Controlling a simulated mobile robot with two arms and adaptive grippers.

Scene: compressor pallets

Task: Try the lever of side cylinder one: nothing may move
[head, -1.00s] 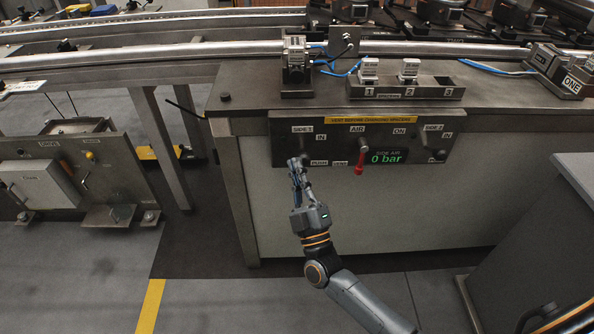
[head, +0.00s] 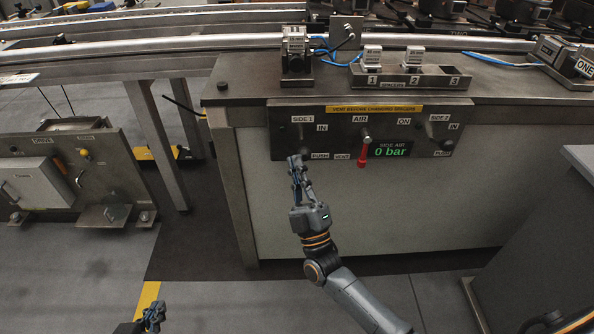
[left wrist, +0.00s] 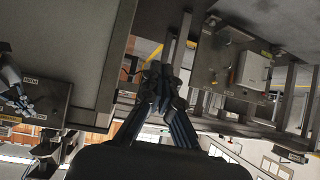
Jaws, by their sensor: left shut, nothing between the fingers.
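A dark control panel (head: 340,145) on the bench front carries a SIDE 1 section at its left, marked IN and PUSH. The side 1 lever there is mostly hidden by the fingertips of my right gripper (head: 297,162); I cannot tell whether they touch it or how far they are apart. The red-handled air lever (head: 363,155) points down by the VENT label. The side air display (head: 390,152) reads 0 bar. My left gripper (head: 153,314) is low at the bottom left, away from the panel. Its fingers (left wrist: 163,75) are shut and empty in the left wrist view.
A spacer rack (head: 410,80) with slots 1, 2 and 3 stands on the bench; blocks stand at 1 and 2, and 3 is empty. The side 2 knob (head: 447,145) is at the panel's right. A grey cabinet (head: 530,250) stands at the right. Floor lies clear before the bench.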

